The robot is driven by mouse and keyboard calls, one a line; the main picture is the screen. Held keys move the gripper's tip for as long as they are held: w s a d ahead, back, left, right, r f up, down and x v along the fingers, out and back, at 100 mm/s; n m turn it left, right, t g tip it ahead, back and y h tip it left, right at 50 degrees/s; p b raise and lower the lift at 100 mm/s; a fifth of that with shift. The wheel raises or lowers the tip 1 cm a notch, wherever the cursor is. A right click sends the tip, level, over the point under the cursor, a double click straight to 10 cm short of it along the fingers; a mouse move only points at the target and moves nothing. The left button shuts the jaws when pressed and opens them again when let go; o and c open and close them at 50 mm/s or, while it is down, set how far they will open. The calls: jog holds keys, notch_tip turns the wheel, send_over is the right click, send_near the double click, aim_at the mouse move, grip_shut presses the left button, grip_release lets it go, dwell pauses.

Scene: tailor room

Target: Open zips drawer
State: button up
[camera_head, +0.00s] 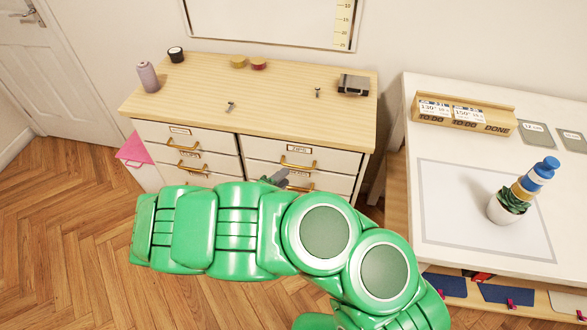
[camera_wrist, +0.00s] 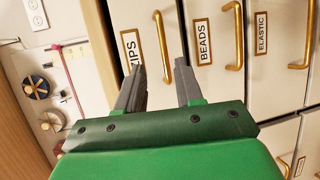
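The zips drawer (camera_wrist: 115,14) has a white front with a label at the left of the wrist view, and it looks shut. Its brass handle (camera_wrist: 161,38) lies between my two finger lines in the picture. My gripper (camera_wrist: 160,67) is open, with its grey fingertips on either side of the handle's near end; I cannot tell whether they touch it. In the head view my gripper (camera_head: 276,178) is at the front of the white drawer unit (camera_head: 345,160), partly hidden by my green arm.
The beads drawer (camera_wrist: 221,70) and elastic drawer (camera_wrist: 274,75) sit beside the zips drawer, with their own brass handles. Spools and small tools lie on the wooden top (camera_head: 200,90). A white table (camera_head: 450,140) with a potted plant (camera_head: 508,206) stands at right.

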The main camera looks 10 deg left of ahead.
jog(key=x, duration=0.7)
jog(key=shift+w+a+f, duration=0.2)
jog(key=shift+f, duration=0.1)
grip_shut()
dwell(1.5)
